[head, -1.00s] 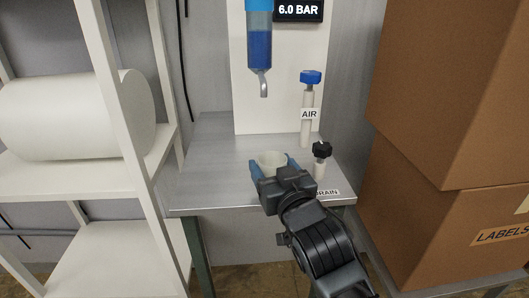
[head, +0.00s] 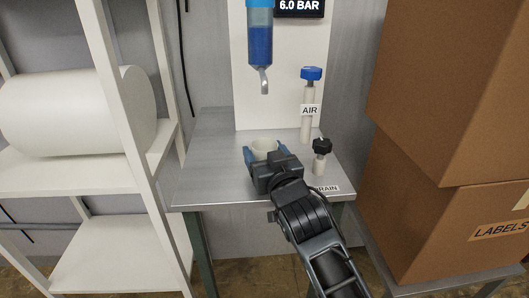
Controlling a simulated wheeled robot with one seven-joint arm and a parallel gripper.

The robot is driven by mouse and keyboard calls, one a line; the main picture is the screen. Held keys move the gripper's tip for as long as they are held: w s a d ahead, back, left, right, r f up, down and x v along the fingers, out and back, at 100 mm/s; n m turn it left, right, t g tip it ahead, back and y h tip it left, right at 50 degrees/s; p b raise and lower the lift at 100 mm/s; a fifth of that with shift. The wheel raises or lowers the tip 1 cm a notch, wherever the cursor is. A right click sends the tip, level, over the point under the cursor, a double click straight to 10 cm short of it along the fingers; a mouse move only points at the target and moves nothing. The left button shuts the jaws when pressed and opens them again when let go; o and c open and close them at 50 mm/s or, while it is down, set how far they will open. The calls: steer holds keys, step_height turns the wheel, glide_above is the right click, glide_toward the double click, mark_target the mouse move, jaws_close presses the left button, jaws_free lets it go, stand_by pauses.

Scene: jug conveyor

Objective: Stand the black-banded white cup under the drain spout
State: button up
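The white cup (head: 264,145) stands upright between the fingers of my gripper (head: 265,154), which is shut on it. Its rim and open top show; its lower part and any black band are hidden by the gripper. I cannot tell whether its base touches the metal table. The drain spout (head: 264,86) is a short bent metal tube under a blue-filled clear bowl (head: 260,45) on the white panel. In the picture the cup is below the spout, with a clear gap; its depth relative to the spout is hard to judge.
A blue-knobbed AIR valve (head: 311,75) and a black-knobbed DRAIN valve (head: 322,147) stand right of the cup. The metal table (head: 205,165) is clear on the left. Cardboard boxes (head: 450,235) crowd the right; a white shelf (head: 125,120) with a roll stands left.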

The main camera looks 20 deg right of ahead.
steer(key=o, duration=0.4)
steer(key=shift+c, duration=0.2)
steer(key=shift+r, duration=0.2)
steer(key=s+a+b, duration=0.1)
steer(key=s, duration=1.1)
steer(key=shift+b, duration=0.3)
steer(key=s+f+n+g+y, duration=0.1)
steer(key=s+f, duration=0.4)
steer(key=s, duration=0.9)
steer(key=s+f+g, duration=0.1)
steer(key=s+f, duration=0.4)
steer(key=s, duration=0.8)
steer(key=s+d+r+g, duration=0.1)
steer(key=s+r, duration=0.1)
steer(key=s, duration=0.9)
steer(key=shift+r, duration=0.3)
